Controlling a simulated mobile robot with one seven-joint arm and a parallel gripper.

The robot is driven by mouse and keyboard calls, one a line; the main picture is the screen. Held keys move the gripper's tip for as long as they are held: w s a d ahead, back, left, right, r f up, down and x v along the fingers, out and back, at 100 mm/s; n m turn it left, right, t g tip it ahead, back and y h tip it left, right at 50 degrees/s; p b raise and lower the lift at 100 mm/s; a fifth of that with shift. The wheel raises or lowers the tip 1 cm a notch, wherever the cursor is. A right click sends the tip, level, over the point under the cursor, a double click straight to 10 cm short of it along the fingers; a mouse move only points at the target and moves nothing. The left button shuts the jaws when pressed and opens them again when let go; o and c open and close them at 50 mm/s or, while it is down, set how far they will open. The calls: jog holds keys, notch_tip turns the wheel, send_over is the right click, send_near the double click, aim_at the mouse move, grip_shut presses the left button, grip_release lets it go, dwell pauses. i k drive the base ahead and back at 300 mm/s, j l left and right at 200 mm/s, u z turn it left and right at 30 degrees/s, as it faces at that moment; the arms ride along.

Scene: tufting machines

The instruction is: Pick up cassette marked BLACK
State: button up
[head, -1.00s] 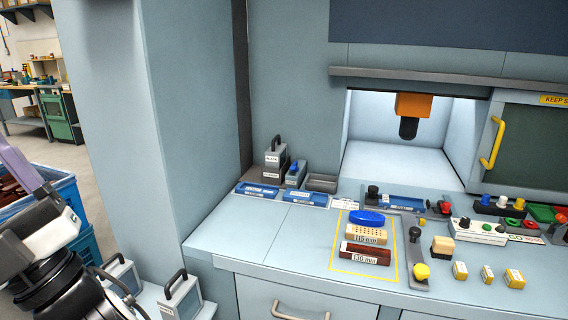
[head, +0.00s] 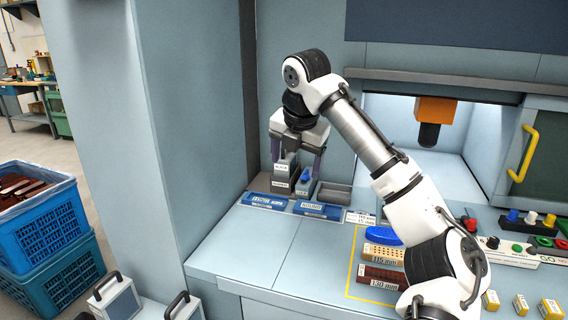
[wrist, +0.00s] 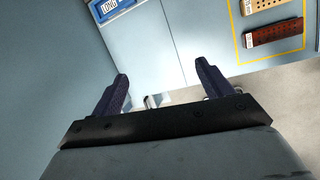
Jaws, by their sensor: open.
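The cassette marked BLACK (head: 283,171) is a grey block with white labels. It stands upright at the back left of the counter, in the corner by the wall. My gripper (head: 296,168) is over it in the head view, with the two fingers apart and pointing down. The cassette's top and handle are hidden behind the gripper. I cannot tell from the head view whether the fingers are beside the cassette or still above it. In the wrist view the open fingers (wrist: 161,72) show with nothing between them, and the cassette is not seen.
A smaller cassette with a blue handle (head: 307,185) stands close on the right, then an empty grey holder (head: 334,194). Blue label plates (head: 266,201) lie in front. Brush blocks (head: 382,254) sit in a yellow outline. The left front counter is clear.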

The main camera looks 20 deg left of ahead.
aim_at(286, 164)
jog(key=i+j, duration=0.35)
jog(key=i, duration=0.2)
jog(key=i+j, duration=0.35)
jog(key=i, duration=0.15)
